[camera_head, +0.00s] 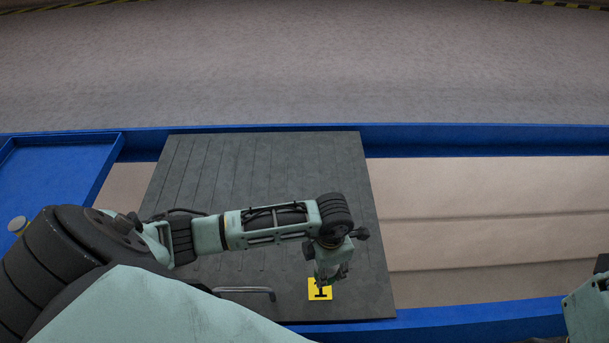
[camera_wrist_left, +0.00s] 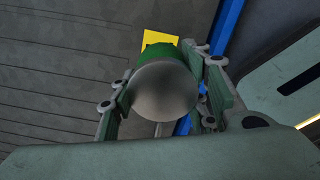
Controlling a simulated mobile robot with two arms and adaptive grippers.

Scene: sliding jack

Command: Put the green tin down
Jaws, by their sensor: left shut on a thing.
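The green tin (camera_wrist_left: 164,52) shows in the left wrist view, with a round grey end (camera_wrist_left: 165,92) facing the camera and a strip of green side behind it. My left gripper (camera_head: 332,279) is shut on the tin, one finger on each side. In the head view the gripper hides the tin. A yellow square (camera_head: 327,294) with a dark mark lies by the gripper, near the front right of the dark grooved panel (camera_head: 260,165). Whether the tin touches the panel I cannot tell. My right gripper is not clearly in view.
A metal handle (camera_head: 243,290) is on the panel left of the yellow square. Blue rails (camera_head: 480,138) run along the back and front. Beige surface (camera_head: 480,190) lies right of the panel. A round grey-topped object (camera_head: 17,223) is at the far left by a blue tray (camera_head: 55,175).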

